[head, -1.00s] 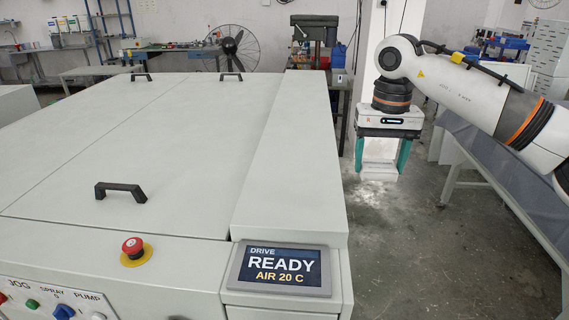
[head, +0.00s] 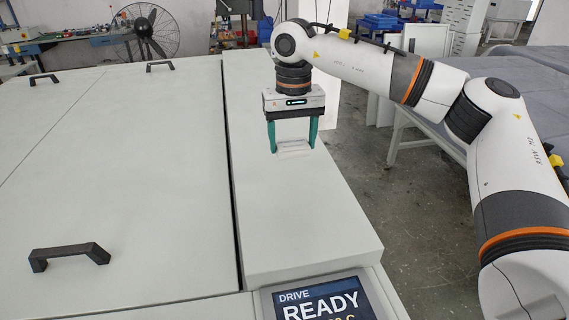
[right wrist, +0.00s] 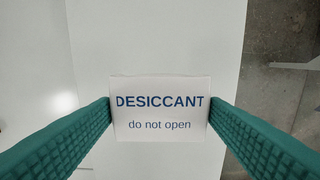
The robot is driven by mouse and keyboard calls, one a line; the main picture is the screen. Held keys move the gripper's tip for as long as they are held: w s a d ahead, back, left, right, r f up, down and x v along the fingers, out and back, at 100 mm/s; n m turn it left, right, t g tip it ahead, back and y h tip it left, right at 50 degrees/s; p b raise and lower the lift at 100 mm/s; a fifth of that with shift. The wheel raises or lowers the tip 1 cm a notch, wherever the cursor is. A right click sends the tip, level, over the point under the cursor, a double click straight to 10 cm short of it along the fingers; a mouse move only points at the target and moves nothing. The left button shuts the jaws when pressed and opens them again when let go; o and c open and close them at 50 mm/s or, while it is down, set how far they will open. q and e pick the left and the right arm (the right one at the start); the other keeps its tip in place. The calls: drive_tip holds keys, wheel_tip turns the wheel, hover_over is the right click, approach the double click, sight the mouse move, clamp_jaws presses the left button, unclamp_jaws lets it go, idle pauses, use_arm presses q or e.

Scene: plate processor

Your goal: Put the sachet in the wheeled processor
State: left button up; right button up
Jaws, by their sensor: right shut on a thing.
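The sachet (right wrist: 160,112) is a white packet printed "DESICCANT do not open" in the right wrist view. It sits between the green fingers of my right gripper (head: 293,147), which is shut on it. In the head view the sachet (head: 294,149) shows as a pale strip between the fingertips, over the raised right-hand part of the processor. I cannot tell the gap below it. The processor (head: 120,190) is a large pale machine with flat closed lids and black handles. My left gripper is not in view.
A display (head: 318,300) at the processor's front reads "DRIVE READY". A black handle (head: 70,255) stands up from the near lid. Grey tables (head: 450,110) stand at the right, with open floor (head: 385,200) between. A fan (head: 152,32) stands behind.

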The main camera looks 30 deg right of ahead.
sight(290, 178)
wheel_tip(290, 178, down, 2)
drive_tip(key=shift+f, duration=0.25)
wheel_tip(290, 178, down, 4)
drive_tip(key=shift+w+a+f+p, duration=0.1)
drive_tip(key=shift+w+f+p, duration=0.05)
drive_tip(key=shift+p, duration=0.6)
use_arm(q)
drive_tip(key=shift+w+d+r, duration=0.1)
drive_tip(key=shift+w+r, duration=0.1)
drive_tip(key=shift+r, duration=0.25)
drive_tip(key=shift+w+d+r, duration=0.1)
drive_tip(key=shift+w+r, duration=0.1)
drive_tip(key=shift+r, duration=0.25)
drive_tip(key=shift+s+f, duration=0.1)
use_arm(e)
drive_tip(key=shift+f, duration=0.1)
drive_tip(key=o, duration=1)
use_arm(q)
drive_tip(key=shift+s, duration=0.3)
